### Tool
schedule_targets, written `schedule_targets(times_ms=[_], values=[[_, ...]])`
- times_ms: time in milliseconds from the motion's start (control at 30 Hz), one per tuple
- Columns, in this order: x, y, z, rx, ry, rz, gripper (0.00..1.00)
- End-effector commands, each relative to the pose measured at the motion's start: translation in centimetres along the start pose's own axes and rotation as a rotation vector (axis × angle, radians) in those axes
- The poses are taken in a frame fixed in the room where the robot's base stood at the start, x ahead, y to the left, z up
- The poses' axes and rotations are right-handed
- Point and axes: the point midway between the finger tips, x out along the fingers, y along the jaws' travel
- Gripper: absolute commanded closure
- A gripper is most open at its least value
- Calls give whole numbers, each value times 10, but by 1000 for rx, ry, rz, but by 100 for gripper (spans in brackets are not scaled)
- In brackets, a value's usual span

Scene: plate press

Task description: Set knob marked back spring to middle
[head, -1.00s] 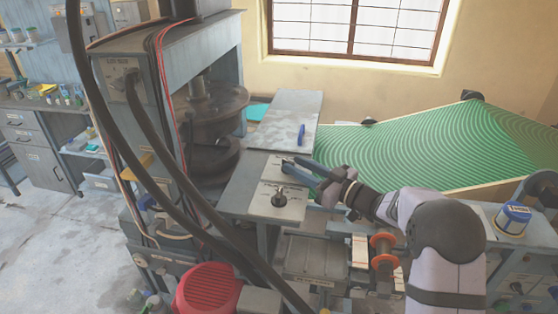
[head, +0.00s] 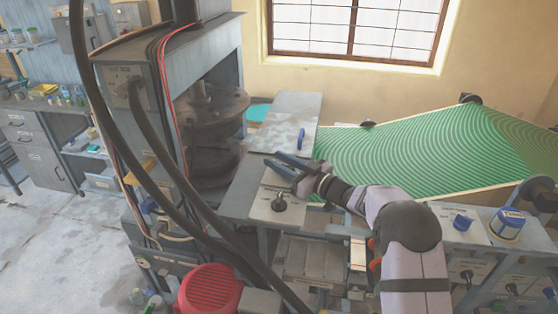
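A black knob (head: 279,204) stands on a light label plate (head: 262,209) at the front edge of the press's side bench. A second light plate lies just behind it, mostly covered by my gripper; any knob on it is hidden. The lettering on these plates is too small to read, so I cannot tell which knob is marked back spring. My gripper (head: 270,160) reaches in from the right, above and behind the black knob and apart from it. Its two fingers point left with a gap between them, and nothing shows in the gap.
A grey plate with a blue handle (head: 301,139) lies behind my gripper. The press (head: 208,120) and thick black hoses stand to the left. A green patterned sheet (head: 420,155) spreads to the right. A blue knob (head: 461,222) and a blue-lidded tin (head: 508,223) are at front right.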

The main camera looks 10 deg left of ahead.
Motion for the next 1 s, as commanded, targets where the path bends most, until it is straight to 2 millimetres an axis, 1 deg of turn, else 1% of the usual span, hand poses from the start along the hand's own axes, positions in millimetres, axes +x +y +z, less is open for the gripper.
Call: schedule_targets(times_ms=[67, 200, 433, 700, 1000], values=[[0, 0, 0, 0, 0, 0, 71], [0, 0, 0, 0, 0, 0, 100], [0, 0, 1, 1, 2, 14, 100], [0, 3, 0, 0, 4, 121, 100], [0, 4, -1, 0, 2, 130, 100]])
